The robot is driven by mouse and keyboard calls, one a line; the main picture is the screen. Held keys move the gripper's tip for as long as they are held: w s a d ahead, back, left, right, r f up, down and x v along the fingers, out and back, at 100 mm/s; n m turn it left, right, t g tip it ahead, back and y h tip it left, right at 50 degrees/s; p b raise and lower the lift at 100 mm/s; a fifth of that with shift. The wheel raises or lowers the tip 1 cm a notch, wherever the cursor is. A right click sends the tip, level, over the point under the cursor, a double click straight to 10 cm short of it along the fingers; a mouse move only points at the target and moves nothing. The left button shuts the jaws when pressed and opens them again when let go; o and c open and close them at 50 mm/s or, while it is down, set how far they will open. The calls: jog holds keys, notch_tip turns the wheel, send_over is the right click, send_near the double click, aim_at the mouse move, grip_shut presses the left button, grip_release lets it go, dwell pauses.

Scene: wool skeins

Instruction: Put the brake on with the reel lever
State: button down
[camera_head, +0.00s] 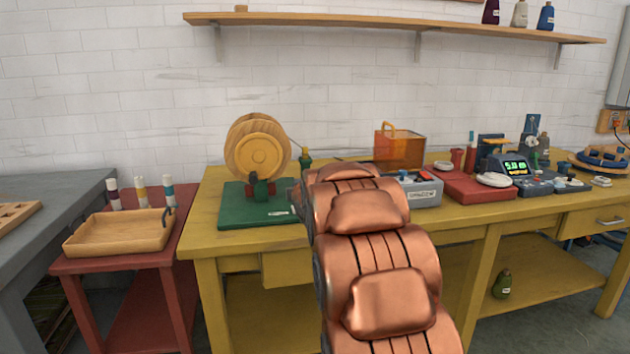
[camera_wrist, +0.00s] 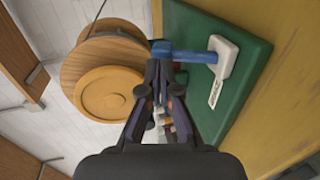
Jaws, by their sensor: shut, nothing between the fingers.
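The wooden reel (camera_head: 258,157) stands on a green base plate (camera_head: 236,212) at the left end of the yellow table. In the wrist view the reel (camera_wrist: 105,93) is left of my gripper (camera_wrist: 161,72). In the head view my copper arm hides the lever and gripper.
A red side table with a wooden tray (camera_head: 84,246) and several spools is left of the yellow table. A shelf (camera_head: 330,20) runs above.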

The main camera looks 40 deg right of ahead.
jog(key=r+p+v, duration=0.2)
jog(key=v, duration=1.2)
jog(key=shift+w, duration=0.35)
jog(key=shift+r, duration=0.1)
jog(key=s+a+r+m+g+y+p, duration=0.2)
jog(key=s+a+m+g+p, duration=0.2)
jog(key=s+a+p, duration=0.5)
jog(key=s+a+r+m+g+y+p, duration=0.2)
jog(key=s+a+g+p, duration=0.4)
jog(key=s, duration=1)
jog(key=s+a+r+m+g+y+p, duration=0.3)
jog(key=s+a+m+g+p, duration=0.2)
jog(key=s+a+p, duration=0.8)
jog(key=shift+a+r+m, duration=0.2)
jog(key=shift+a+m, duration=0.3)
jog(key=shift+m, duration=0.3)
jog(key=shift+s, duration=0.1)
